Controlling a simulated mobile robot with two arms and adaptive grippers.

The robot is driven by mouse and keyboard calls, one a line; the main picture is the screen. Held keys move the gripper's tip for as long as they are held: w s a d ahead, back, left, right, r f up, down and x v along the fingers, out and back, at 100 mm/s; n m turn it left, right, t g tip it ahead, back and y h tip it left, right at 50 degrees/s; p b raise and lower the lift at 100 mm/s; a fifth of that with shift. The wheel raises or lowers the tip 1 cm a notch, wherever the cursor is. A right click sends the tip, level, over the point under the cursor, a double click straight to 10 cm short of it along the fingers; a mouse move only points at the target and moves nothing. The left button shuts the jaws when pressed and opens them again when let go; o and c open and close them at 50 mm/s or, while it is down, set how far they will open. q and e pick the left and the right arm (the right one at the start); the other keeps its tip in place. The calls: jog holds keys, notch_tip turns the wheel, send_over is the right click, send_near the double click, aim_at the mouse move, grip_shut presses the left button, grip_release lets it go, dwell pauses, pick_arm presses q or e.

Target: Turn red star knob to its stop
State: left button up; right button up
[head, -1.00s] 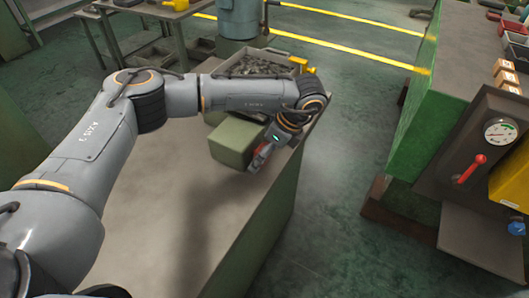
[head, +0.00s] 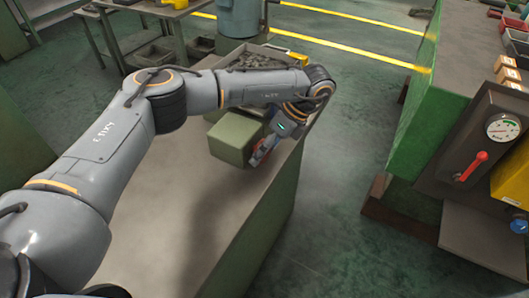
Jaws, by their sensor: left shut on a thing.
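My left gripper (head: 262,153) is at the right side of a green box (head: 234,139) on the grey bench. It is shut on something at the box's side. A little red shows between its fingers, which fits the red star knob (head: 256,158). The knob is mostly hidden by the fingers and wrist, so its shape and angle cannot be made out. My right gripper is out of view.
A tray of small metal parts (head: 250,59) lies behind my left forearm, near a yellow item (head: 298,58). At the right, a panel has a gauge (head: 503,129), a red lever (head: 472,166) and a blue knob (head: 518,226). The bench top in front is clear.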

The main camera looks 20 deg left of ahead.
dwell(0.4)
pick_arm(q)
jog(key=o, duration=1.2)
jog(key=shift+c, duration=0.2)
jog(key=v, duration=1.2)
jog(key=shift+w, duration=0.25)
jog(key=shift+f, duration=0.1)
